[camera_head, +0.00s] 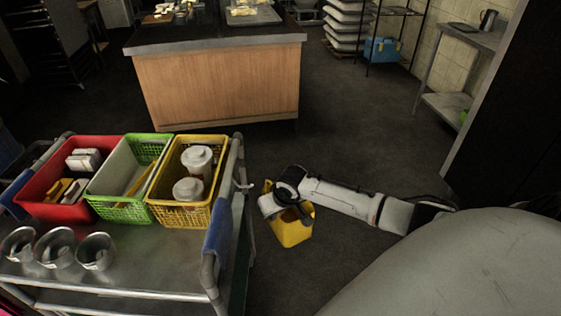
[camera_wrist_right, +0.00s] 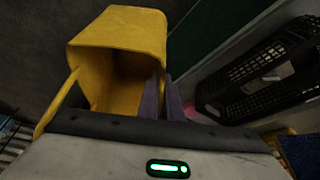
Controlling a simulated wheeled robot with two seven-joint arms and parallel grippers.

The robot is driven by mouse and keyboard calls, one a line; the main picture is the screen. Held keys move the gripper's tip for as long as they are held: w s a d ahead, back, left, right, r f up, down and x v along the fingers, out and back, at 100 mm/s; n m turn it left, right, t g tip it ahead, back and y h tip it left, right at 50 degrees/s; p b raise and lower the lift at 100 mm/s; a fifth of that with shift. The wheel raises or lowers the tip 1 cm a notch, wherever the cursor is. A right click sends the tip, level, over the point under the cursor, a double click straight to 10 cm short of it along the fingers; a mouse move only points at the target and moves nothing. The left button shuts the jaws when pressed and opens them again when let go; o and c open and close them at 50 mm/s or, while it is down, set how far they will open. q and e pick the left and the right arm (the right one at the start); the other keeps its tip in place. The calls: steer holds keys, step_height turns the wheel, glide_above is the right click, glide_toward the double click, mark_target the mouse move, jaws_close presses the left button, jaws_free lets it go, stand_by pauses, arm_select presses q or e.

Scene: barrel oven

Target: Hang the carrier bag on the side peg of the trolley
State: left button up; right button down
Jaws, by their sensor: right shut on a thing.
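The yellow carrier bag (camera_head: 292,230) hangs below my right gripper (camera_head: 275,203), just right of the trolley (camera_head: 150,270). In the right wrist view the open mouth of the bag (camera_wrist_right: 118,32) faces the camera. The purple fingers of my right gripper (camera_wrist_right: 163,98) are shut at its edge; the exact hold on a handle is hard to make out. A small pale peg (camera_head: 244,185) sticks out from the trolley's right side, a little left of and above the gripper. The bag appears apart from the peg. My left gripper is not in view.
Red (camera_head: 68,205), green (camera_head: 125,205) and yellow (camera_head: 180,212) baskets and several metal cups (camera_head: 96,251) stand on the trolley. A blue cloth (camera_head: 217,230) hangs on its right rail. A black crate (camera_wrist_right: 262,85) shows in the wrist view. The floor behind the bag is clear.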

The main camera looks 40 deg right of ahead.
steer(key=w+a+f+b, duration=0.1)
steer(key=w+a+b, duration=0.2)
steer(key=w+a, duration=0.2)
steer(key=shift+a+f+b, duration=0.2)
steer(key=shift+b, duration=0.15)
stand_by(0.7)
steer(key=shift+f, duration=0.1)
stand_by(0.4)
